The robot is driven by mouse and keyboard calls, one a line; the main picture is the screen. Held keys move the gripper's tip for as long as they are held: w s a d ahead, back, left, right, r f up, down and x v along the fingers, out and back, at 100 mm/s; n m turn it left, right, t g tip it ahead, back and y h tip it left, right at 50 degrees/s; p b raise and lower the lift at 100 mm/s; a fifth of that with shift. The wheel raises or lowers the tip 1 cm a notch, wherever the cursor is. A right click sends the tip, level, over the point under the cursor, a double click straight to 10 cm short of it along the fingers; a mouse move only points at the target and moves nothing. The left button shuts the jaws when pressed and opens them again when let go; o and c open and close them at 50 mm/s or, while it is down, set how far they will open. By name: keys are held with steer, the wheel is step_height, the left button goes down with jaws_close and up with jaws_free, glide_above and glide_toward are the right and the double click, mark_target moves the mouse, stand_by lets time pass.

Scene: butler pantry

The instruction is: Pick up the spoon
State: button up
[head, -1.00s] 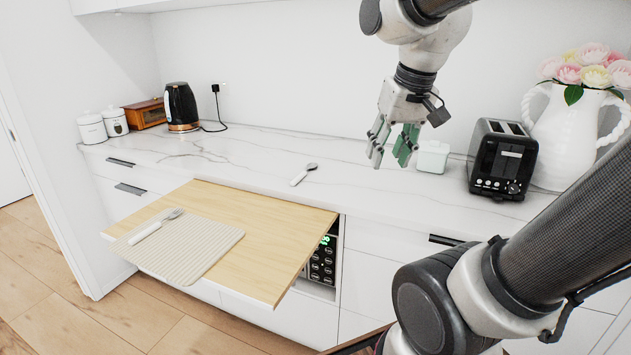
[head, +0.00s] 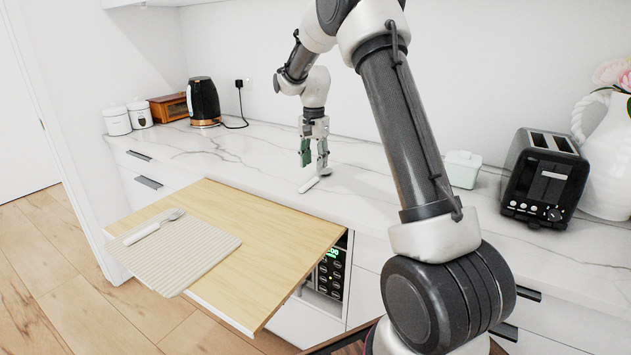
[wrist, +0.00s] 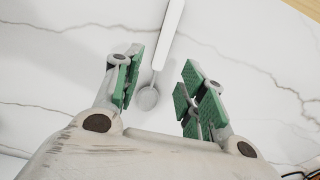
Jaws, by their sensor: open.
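The spoon (wrist: 169,35) lies on the white marble counter, its white handle pointing up in the wrist view and its metal bowl between the two fingers in that picture. In the head view the spoon (head: 309,184) is partly hidden behind my gripper (head: 314,160), with part of its handle showing below the fingertips. My gripper (wrist: 160,90) is open and empty, pointing down over the spoon. Its green-padded fingers stand to either side of the bowl. I cannot tell how high the fingertips are above the counter.
A pull-out wooden board (head: 265,222) holds a ribbed mat (head: 205,243) with a fork (head: 152,228). A black kettle (head: 203,98) and canisters (head: 117,121) stand left. A white lidded dish (head: 462,170) and a black toaster (head: 545,175) stand right. The counter around the spoon is clear.

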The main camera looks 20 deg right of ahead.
mark_target(315, 179)
step_height(315, 179, down, 5)
steer(key=shift+w+d+f, duration=0.1)
steer(key=shift+f, duration=0.05)
jaws_close()
